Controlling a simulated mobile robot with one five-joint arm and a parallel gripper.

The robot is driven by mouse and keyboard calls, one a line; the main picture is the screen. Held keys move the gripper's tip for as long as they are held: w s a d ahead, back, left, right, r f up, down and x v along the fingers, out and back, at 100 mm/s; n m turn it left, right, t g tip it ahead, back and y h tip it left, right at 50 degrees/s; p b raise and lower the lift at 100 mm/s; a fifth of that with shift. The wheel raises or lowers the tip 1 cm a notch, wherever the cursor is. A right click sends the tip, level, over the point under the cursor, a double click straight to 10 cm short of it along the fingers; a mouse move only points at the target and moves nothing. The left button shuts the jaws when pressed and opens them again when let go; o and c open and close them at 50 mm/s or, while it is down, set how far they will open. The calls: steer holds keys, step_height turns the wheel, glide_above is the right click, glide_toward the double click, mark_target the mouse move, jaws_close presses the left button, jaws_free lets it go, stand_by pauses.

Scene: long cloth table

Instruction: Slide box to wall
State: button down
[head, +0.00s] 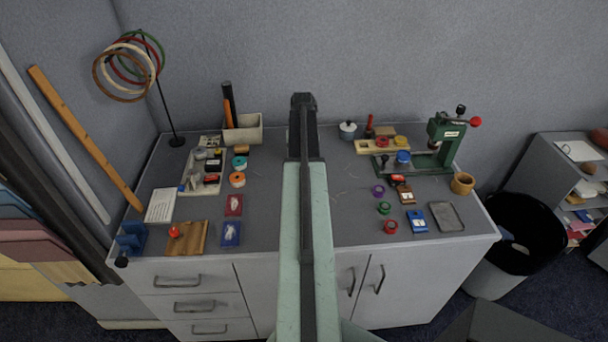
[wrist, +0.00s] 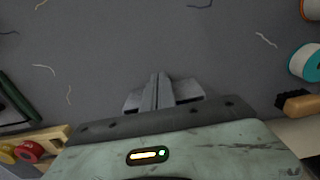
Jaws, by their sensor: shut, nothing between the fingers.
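A pale open-topped box (head: 246,136) stands at the back of the table, left of my arm, close to the grey wall (head: 200,60). Upright dark and orange items stick out at its left end. I cannot tell whether its back touches the wall. What seems to be part of this box (wrist: 300,132) shows at the lower right in the wrist view. My gripper (wrist: 159,88) is shut and empty over bare grey cloth, apart from the box. In the head view my arm hides the fingertips and the middle of the table.
A brush (wrist: 298,104) and a teal tape roll (head: 239,162) lie in front of the box. A wooden tray (head: 370,148) and a green press (head: 445,135) stand at the back right. A ring stand (head: 176,141) is at the back left. Bare cloth lies around the middle.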

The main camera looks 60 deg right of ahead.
steer(key=shift+w+d, duration=0.35)
steer(key=shift+d, duration=0.1)
steer(key=shift+d, duration=0.1)
steer(key=shift+w+d, duration=0.7)
steer(key=shift+d, duration=0.25)
steer(key=shift+w+d, duration=0.65)
steer(key=shift+d, duration=0.25)
steer(key=shift+w+d, duration=0.7)
steer(key=shift+d, duration=0.25)
steer(key=shift+d, duration=0.1)
steer(key=shift+w+d, duration=0.8)
steer(key=shift+d, duration=0.3)
steer(key=shift+w+d, duration=0.75)
steer(key=shift+d, duration=0.3)
steer(key=shift+s+a, duration=0.6)
steer(key=shift+a, duration=0.3)
step_height(320, 180, up, 9)
steer(key=p, duration=0.9)
